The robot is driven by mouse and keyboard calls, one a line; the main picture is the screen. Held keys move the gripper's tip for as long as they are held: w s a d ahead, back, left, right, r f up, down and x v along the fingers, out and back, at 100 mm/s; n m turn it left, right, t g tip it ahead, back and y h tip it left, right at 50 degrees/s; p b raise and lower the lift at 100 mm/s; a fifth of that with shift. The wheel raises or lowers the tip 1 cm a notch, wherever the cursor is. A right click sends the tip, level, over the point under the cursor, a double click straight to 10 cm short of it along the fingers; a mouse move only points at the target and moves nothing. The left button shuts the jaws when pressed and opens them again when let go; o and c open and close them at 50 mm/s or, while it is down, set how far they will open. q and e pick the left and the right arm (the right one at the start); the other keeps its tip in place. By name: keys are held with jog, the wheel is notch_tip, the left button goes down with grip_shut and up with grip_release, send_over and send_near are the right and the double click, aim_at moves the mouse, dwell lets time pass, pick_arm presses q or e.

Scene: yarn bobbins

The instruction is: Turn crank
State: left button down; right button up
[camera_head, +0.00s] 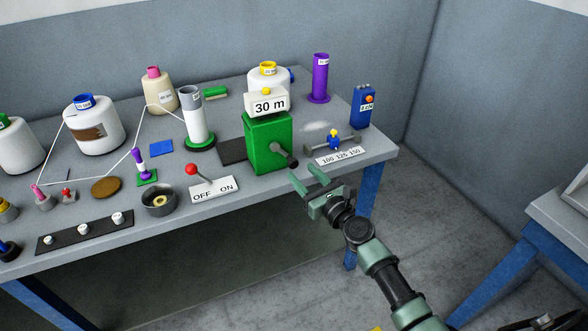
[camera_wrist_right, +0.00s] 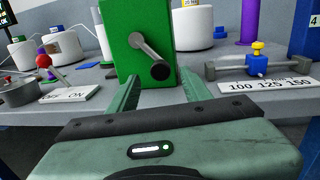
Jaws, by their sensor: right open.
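The crank (camera_head: 283,154) is a grey metal arm with a dark knob, on the front of a green box (camera_head: 257,138) that carries a sign reading 30 m (camera_head: 270,107). In the right wrist view the crank (camera_wrist_right: 147,52) points down and to the right, its dark knob (camera_wrist_right: 160,71) facing me. My right gripper (camera_head: 309,178) is open and empty, in front of the table edge and just below and right of the knob. In the wrist view its fingers (camera_wrist_right: 160,90) stand either side of the crank knob, apart from it. My left gripper is not in view.
A red-knobbed lever with an OFF ON plate (camera_head: 214,191) stands left of the green box. A slider with a blue-and-yellow piece (camera_head: 333,139) and a number plate (camera_head: 341,155) sits to the right. Bobbins and yarn crowd the left of the table (camera_head: 221,219).

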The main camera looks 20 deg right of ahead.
aim_at(294, 165)
jog(key=w, duration=0.2)
jog(key=w+a+b, duration=0.1)
jog(key=w, duration=0.2)
jog(key=shift+w, duration=0.3)
grip_shut()
jog(key=shift+a+f, duration=0.1)
dwell(1.0)
